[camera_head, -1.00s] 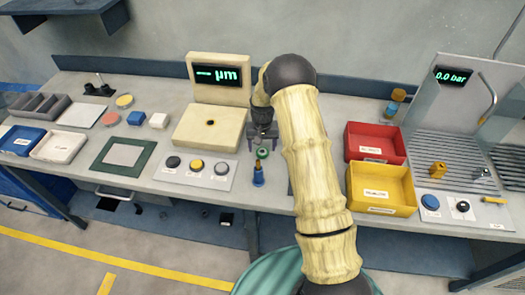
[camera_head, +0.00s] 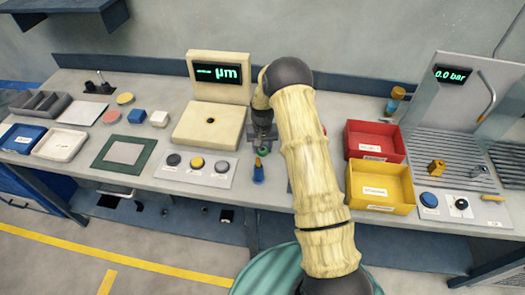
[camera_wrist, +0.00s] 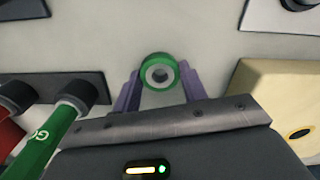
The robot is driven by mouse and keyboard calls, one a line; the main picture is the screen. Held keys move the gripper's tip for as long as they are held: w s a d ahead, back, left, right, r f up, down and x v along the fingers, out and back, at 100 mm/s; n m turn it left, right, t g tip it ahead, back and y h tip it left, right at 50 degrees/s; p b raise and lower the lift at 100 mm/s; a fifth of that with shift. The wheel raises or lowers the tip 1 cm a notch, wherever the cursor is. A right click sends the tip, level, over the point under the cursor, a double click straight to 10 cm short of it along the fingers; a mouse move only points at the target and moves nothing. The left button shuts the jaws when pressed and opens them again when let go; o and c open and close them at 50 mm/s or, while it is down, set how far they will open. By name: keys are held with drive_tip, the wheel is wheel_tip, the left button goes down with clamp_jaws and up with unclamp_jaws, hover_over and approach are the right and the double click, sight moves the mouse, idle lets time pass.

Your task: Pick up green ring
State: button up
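The green ring (camera_head: 263,151) is small, with a pale centre and dark hole in the wrist view (camera_wrist: 158,73). My gripper (camera_head: 263,148) points down over the ring. In the wrist view its two purple fingers (camera_wrist: 159,84) stand apart, one on each side of the ring. The fingers look open, and the gaps beside the ring are narrow. I cannot tell whether either finger touches it.
A grey panel with round buttons (camera_head: 196,178) lies left of the gripper, and a cream gauge stand (camera_head: 190,135) behind it. Yellow (camera_head: 380,209) and red (camera_head: 376,156) bins stand to the right. A green rod (camera_wrist: 45,138) shows at left in the wrist view.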

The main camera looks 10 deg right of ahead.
wheel_tip(320, 180, up, 10)
drive_tip(key=b, duration=0.2)
drive_tip(key=shift+b, duration=0.4)
idle(0.5)
